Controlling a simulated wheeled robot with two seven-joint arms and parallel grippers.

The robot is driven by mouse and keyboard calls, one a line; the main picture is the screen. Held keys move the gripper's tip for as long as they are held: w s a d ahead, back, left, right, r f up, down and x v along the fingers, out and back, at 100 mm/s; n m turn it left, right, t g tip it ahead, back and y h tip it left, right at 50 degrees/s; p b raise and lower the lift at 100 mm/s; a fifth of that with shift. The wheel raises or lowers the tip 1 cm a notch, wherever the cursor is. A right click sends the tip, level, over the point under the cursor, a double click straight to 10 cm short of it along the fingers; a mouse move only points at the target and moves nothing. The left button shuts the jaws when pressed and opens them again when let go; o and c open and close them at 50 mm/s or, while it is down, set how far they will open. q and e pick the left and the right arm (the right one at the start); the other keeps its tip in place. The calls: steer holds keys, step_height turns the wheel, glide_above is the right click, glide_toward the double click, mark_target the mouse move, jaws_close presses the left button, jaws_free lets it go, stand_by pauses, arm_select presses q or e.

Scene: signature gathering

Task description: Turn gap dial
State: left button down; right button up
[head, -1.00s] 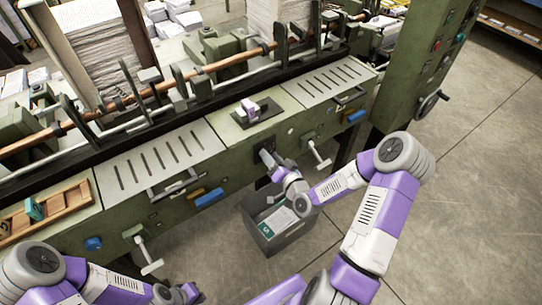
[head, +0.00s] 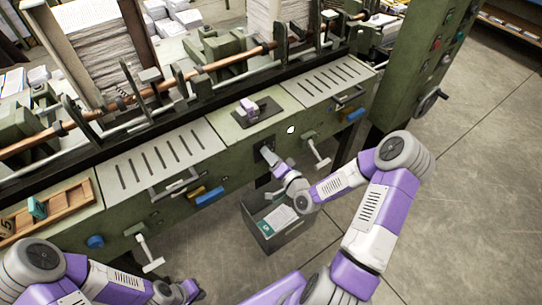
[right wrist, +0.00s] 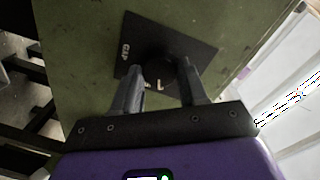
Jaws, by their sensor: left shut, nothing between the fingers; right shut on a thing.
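The gap dial (right wrist: 160,75) is a dark round knob on a black square plate (right wrist: 195,52) marked "GAP", on the green front of the machine. In the right wrist view the fingers of my right gripper (right wrist: 158,88) are on either side of the knob, shut on it. In the head view my right gripper (head: 267,155) is against the machine's front face and hides most of the dial. My left gripper (head: 190,292) is shut and empty, low at the bottom edge, away from the machine.
A grey bin (head: 268,235) with papers stands on the floor below my right gripper. A crank handle (head: 318,152) juts out right of it, and a blue handle (head: 208,197) lies to its left. Open floor (head: 475,190) is at the right.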

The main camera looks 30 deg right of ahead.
steer(key=o, duration=1.1)
steer(key=shift+c, duration=0.2)
steer(key=shift+s, duration=0.1)
steer(key=s+p, duration=0.1)
steer(key=s, duration=0.6)
steer(key=shift+s+d+r, duration=0.2)
steer(key=shift+a, duration=0.1)
steer(key=s+a+f+n+g+y, duration=0.35)
steer(key=a+f+g, duration=0.45)
steer(key=a+f, duration=0.5)
steer(key=s+a+f+n+g, duration=0.5)
steer(key=s+a+f+g, duration=0.2)
steer(key=s, duration=0.4)
steer(key=shift+s+g, duration=0.15)
steer(key=shift+g, duration=0.75)
